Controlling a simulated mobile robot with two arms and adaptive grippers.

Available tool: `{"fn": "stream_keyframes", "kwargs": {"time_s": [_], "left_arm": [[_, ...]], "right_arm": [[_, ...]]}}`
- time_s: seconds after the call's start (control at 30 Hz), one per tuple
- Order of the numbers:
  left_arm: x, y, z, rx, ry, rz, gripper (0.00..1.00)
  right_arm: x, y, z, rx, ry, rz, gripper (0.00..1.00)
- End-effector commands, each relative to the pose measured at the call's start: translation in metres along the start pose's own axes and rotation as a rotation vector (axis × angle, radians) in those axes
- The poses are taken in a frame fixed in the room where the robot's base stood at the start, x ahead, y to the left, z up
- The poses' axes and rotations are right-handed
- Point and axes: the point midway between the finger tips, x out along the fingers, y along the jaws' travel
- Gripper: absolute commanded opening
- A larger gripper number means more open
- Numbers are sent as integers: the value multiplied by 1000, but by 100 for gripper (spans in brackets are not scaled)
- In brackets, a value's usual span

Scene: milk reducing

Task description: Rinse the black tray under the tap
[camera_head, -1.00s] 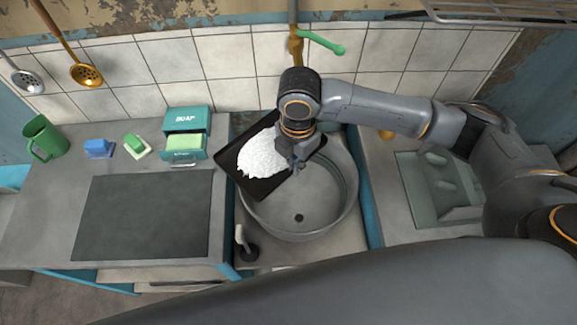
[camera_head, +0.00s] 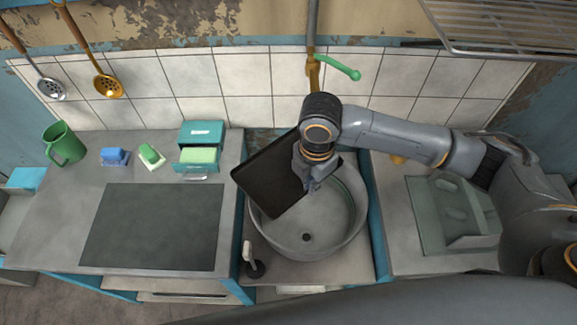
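The black tray (camera_head: 268,178) is tilted over the left side of the round grey sink basin (camera_head: 335,220). Its visible surface looks dark and bare. My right gripper (camera_head: 308,178) is at the tray's right edge and appears shut on it; the fingertips are partly hidden by the wrist. The tap shows as an orange-brown pipe (camera_head: 313,70) with a green handle (camera_head: 342,68) on the wall behind the basin. The spout is hidden behind my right arm. No water stream is visible. My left gripper is not in view.
Left of the basin, the counter holds a teal soap box (camera_head: 201,135), a green sponge (camera_head: 151,155), a blue brush-like item (camera_head: 115,156) and a green mug (camera_head: 63,144). A wire rack (camera_head: 500,25) hangs at upper right. A draining area (camera_head: 425,215) lies to the right.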

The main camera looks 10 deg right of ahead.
Motion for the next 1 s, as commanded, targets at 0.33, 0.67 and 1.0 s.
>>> {"fn": "stream_keyframes", "kwargs": {"time_s": [0.33, 0.67, 1.0], "left_arm": [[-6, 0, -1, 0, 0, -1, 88], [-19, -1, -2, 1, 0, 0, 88], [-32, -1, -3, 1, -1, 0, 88]], "right_arm": [[-1, -6, 0, 1, 0, 2, 0], [-3, -6, -21, -2, 2, 1, 0], [-2, -6, -49, -1, 1, 1, 0]]}}
